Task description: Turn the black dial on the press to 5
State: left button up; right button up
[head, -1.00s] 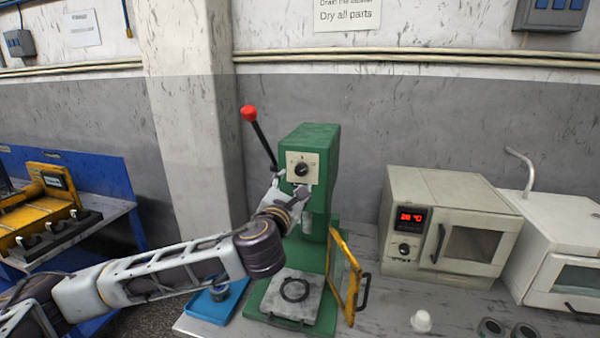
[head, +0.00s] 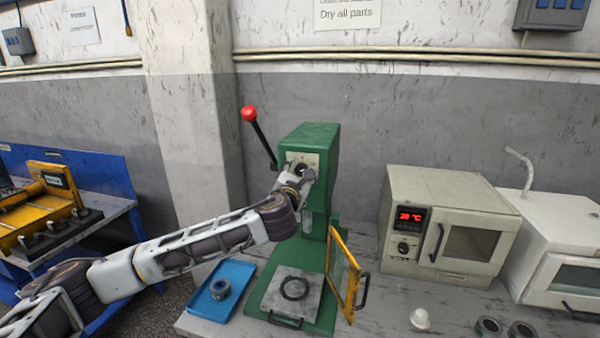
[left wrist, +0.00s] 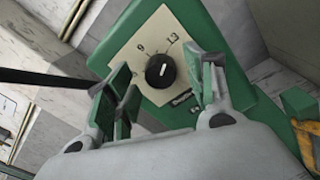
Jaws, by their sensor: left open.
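The green press (head: 314,142) stands on the table with a cream dial plate on its upper front. The black dial (left wrist: 160,70) sits on that plate in the left wrist view, its white mark tilted slightly right of straight up in the picture. Figures including 9 and 13 show around it. My left gripper (left wrist: 160,90) is open, with its fingers on either side of the dial in that view; I cannot tell whether they touch it. In the head view my left gripper (head: 303,174) is at the dial plate and partly covers it. My right gripper is not in view.
The press's red-knobbed lever (head: 249,114) rises left of the gripper. A yellow-framed guard (head: 342,276) stands open at the press front. A blue tray (head: 238,274) holds a small part. A cream oven (head: 440,192) stands to the right.

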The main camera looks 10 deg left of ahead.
pick_arm(q)
jog(key=shift+w, duration=0.45)
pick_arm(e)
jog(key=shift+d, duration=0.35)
pick_arm(q)
jog(key=c, duration=1)
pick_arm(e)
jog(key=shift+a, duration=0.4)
